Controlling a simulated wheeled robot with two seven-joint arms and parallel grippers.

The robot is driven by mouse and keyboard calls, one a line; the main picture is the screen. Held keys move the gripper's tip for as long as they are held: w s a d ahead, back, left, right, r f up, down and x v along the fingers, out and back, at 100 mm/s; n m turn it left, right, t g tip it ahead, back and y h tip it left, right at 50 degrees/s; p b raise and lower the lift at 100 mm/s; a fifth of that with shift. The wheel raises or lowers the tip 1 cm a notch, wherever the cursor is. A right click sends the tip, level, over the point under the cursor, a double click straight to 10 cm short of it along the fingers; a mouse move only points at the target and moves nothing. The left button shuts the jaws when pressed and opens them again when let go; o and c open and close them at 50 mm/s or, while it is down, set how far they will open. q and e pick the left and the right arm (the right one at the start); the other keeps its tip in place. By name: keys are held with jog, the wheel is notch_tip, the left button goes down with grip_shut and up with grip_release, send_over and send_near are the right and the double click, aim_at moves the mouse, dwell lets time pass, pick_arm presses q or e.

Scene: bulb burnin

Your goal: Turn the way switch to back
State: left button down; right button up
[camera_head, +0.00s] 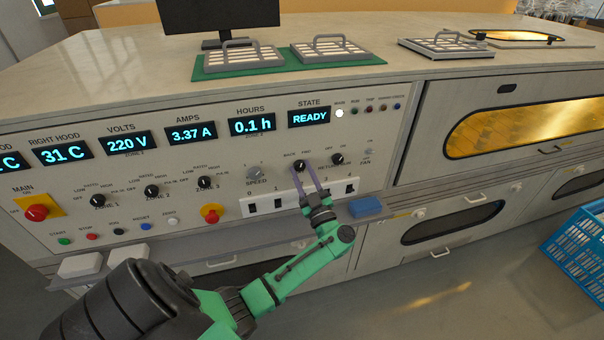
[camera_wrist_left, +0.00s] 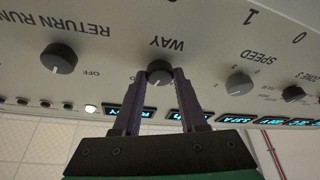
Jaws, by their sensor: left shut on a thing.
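The way switch (camera_head: 299,165) is a small black round knob on the sloping front panel, with BACK and FWD lettered above it. My left gripper (camera_head: 303,169) reaches it from below and is shut on it. In the left wrist view the picture is upside down; the way switch (camera_wrist_left: 159,73) sits between the two dark fingers of my left gripper (camera_wrist_left: 161,82), beside the WAY lettering. The fingers cover its sides, and I cannot tell for sure which way it points. My right gripper is not in view.
The speed knob (camera_head: 255,173) and the return knob (camera_head: 337,159) flank the switch closely. A row of numbered slots (camera_head: 265,206) lies below, with a blue block (camera_head: 365,207) on the ledge. The state display (camera_head: 309,117) reads READY. A blue crate (camera_head: 575,255) stands at the right.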

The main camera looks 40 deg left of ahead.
pick_arm(q)
jog(key=n+g, duration=0.1)
jog(key=n, duration=0.2)
jog(key=n+g+b, duration=0.1)
jog(key=n+g, duration=0.1)
jog(key=n, duration=0.1)
jog(key=shift+w+d+f, duration=0.1)
jog(key=n+g, duration=0.2)
jog(key=n, duration=0.3)
jog(key=shift+n+h, duration=0.3)
jog(key=shift+n, duration=0.1)
jog(key=shift+c, duration=2.2)
grip_release()
jog(key=shift+r, duration=0.2)
